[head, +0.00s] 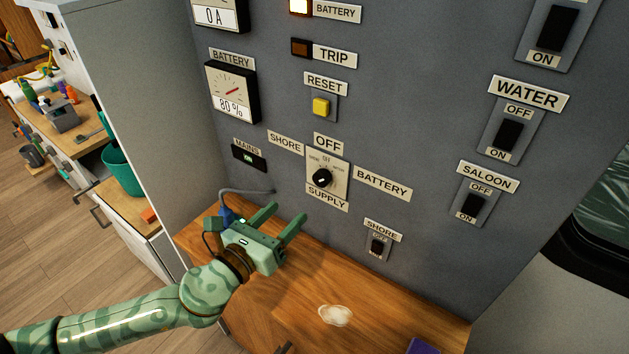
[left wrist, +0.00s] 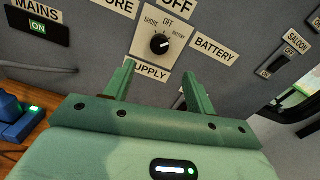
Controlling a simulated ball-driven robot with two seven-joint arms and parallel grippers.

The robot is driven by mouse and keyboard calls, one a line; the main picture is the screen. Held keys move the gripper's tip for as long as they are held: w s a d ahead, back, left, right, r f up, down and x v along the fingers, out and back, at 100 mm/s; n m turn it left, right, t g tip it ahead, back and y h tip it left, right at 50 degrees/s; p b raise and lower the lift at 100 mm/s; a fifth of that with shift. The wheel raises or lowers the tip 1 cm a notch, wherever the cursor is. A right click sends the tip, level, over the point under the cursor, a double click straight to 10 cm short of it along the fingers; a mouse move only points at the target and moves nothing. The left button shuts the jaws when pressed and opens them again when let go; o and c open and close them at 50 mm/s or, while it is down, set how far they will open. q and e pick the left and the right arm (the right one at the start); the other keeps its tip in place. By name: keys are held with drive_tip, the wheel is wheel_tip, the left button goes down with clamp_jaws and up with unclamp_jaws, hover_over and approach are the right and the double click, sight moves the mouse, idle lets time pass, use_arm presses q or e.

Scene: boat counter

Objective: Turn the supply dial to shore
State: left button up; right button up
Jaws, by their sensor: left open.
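The supply dial (head: 321,177) is a round black knob on a pale plate on the grey panel. Labels around it read SHORE (head: 286,143) at left, OFF (head: 328,143) above, BATTERY (head: 382,182) at right and SUPPLY below. A small pale mark shows on the knob's right side; its exact pointing is hard to tell. My left gripper (head: 285,215) is open and empty, below and left of the dial, apart from it. In the left wrist view the dial (left wrist: 160,43) appears above the gap between the fingertips (left wrist: 158,82). My right gripper is not in view.
A wooden counter (head: 280,310) runs below the panel, with a pale patch (head: 334,315) on it. A blue plug with a grey cable (head: 250,192) lies behind my left gripper. A small shore switch (head: 377,247) sits below right of the dial. The MAINS indicator (head: 249,158) shows green ON.

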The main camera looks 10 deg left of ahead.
sight(318, 181)
use_arm(q)
drive_tip(key=x, duration=1.1)
drive_tip(key=shift+w, duration=0.2)
drive_tip(key=c, duration=1)
